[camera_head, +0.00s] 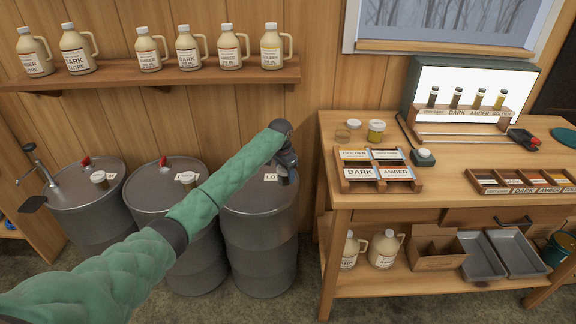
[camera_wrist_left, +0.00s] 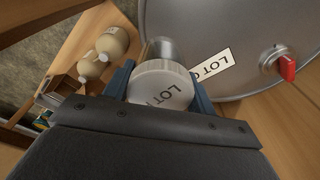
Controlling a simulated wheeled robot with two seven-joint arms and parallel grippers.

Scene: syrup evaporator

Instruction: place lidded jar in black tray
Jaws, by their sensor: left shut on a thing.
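My left gripper (camera_head: 287,172) is over the top of the right-hand grey drum (camera_head: 262,235). In the left wrist view its blue fingers (camera_wrist_left: 160,92) are shut on a round jar with a pale lid (camera_wrist_left: 160,84) marked "LOT". The jar is close to the drum top (camera_wrist_left: 225,50); I cannot tell whether they touch. In the head view the gripper mostly hides the jar. My right gripper is not in view.
The wooden bench (camera_head: 335,230) stands to the right. It holds two small jars (camera_head: 376,130), a wooden label rack (camera_head: 380,172) and a small dark pad (camera_head: 422,157) with a white-topped item. A cardboard box (camera_head: 437,247) and jugs (camera_head: 384,250) are below. A wall shelf (camera_head: 150,77) holds several jugs.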

